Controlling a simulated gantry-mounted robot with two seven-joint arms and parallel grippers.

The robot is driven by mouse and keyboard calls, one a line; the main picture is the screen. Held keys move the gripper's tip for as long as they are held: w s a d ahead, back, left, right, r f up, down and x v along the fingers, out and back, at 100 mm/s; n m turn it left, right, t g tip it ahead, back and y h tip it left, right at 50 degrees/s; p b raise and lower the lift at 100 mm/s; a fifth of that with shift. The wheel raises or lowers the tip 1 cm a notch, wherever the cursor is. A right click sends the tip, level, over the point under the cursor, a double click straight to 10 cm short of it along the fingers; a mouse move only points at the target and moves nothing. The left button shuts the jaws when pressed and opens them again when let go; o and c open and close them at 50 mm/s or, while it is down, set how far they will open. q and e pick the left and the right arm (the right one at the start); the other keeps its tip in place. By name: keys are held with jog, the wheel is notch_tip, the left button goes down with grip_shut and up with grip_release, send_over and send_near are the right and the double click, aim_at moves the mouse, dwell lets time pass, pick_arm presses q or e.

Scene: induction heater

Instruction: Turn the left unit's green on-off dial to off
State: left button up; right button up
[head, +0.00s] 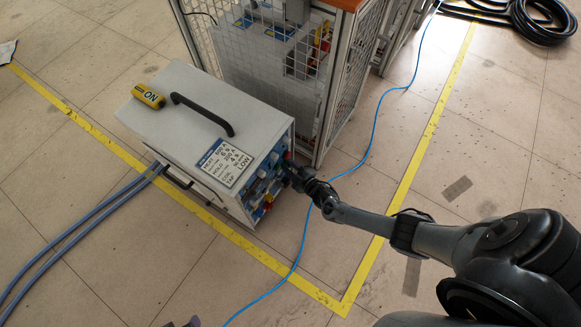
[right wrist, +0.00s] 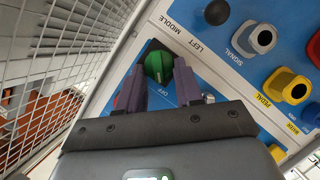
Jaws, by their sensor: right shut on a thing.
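The left unit is a grey box (head: 185,105) with a black top handle and a blue front panel (head: 262,188). Its green dial (right wrist: 158,66) sits on a dark plate, with the word OFF printed below it in the right wrist view. My right gripper (right wrist: 160,82) has its two purple fingers on either side of the dial and is shut on it. In the head view my right gripper (head: 290,172) is at the panel's right side and hides the dial. A small dark tip at the bottom edge may be my left gripper (head: 184,323).
A black knob (right wrist: 217,12), grey, yellow and red sockets stand beside the dial. A wire mesh cage (head: 270,60) is close behind the unit. A blue cable (head: 374,130) and grey hoses (head: 75,225) lie on the floor. An ON tag (head: 149,96) is on the box top.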

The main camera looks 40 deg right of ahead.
jog(key=o, duration=1)
jog(key=shift+s, duration=0.1)
jog(key=shift+s+r+p, duration=0.15)
jog(key=shift+s+p, duration=0.05)
jog(key=shift+p, duration=0.1)
jog(key=p+v, duration=0.5)
jog(key=v, duration=0.5)
jog(key=shift+s, duration=0.1)
